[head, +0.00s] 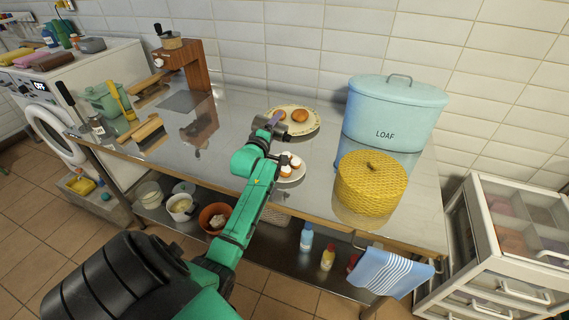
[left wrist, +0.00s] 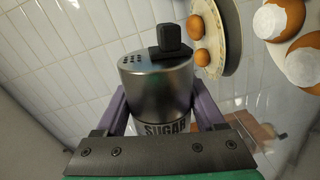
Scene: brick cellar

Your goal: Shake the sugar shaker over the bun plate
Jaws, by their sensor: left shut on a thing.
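My left gripper (head: 276,119) is above the metal table, at the left edge of the cream plate (head: 311,124) as the head view shows it. Its purple fingers are shut on the sugar shaker (left wrist: 157,85), a metal cylinder marked SUGAR with a holed top and a black piece on it. In the head view the shaker is hard to make out. The cream plate holds brown buns (head: 300,115). A smaller white plate (head: 297,178), beside my forearm and partly hidden by it, holds white-topped buns (head: 291,160). My right gripper is not in view.
A blue LOAF bin (head: 395,105) and a yellow woven basket (head: 371,185) stand at the right of the table. Bare metal (head: 225,125) lies left of my gripper.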

